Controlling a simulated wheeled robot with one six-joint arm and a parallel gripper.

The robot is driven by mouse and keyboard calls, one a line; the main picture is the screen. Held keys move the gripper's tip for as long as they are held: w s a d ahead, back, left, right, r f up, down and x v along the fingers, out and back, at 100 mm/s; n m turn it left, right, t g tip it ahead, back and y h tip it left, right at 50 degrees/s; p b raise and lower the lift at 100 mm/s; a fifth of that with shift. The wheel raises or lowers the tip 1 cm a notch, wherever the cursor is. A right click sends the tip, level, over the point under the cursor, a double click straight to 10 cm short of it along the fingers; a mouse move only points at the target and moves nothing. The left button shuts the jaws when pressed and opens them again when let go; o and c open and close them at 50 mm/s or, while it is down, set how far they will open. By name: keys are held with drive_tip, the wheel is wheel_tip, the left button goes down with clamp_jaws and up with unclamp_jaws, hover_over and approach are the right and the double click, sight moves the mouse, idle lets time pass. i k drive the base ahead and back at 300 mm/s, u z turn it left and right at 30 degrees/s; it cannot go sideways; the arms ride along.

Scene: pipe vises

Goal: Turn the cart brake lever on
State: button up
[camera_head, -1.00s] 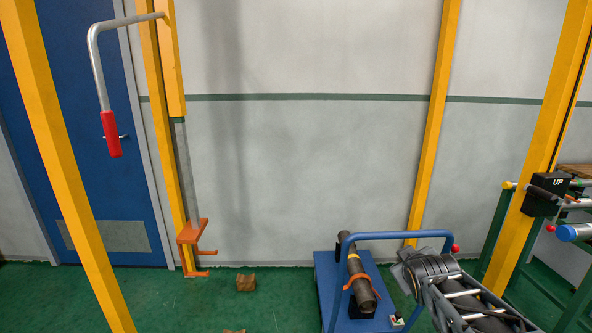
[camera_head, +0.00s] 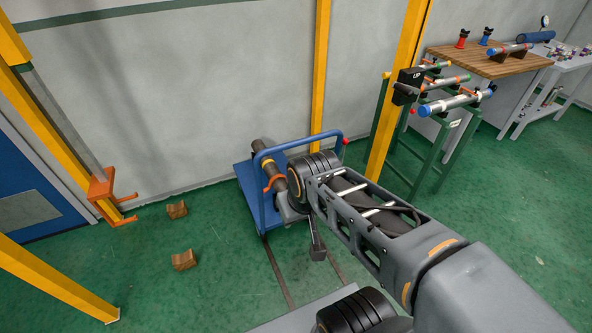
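The blue cart (camera_head: 246,182) stands on the green floor near the wall, with a blue tube handle (camera_head: 297,143) at its near side. A dark pipe with orange and yellow bands (camera_head: 268,163) lies on it. A small red knob (camera_head: 346,141) shows at the right end of the handle; I cannot tell for sure whether it belongs to the brake lever. My arm reaches from the lower right to the cart's near right side and hides part of it. A small grey piece pokes out below my wrist, perhaps part of my gripper. The fingers cannot be made out.
Two wooden blocks (camera_head: 176,210) lie on the floor left of the cart. A yellow post (camera_head: 396,85) and a green rack with pipes (camera_head: 441,130) stand to the right. An orange bracket (camera_head: 103,187) is at the left. The floor between blocks and cart is clear.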

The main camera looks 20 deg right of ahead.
sight(345, 141)
drive_tip(key=u, duration=0.05)
drive_tip(key=k, duration=0.5)
drive_tip(key=z, duration=1.3)
drive_tip(key=i, duration=1.3)
drive_tip(key=u, duration=0.75)
drive_tip(key=i, duration=0.35)
drive_tip(key=u, duration=0.3)
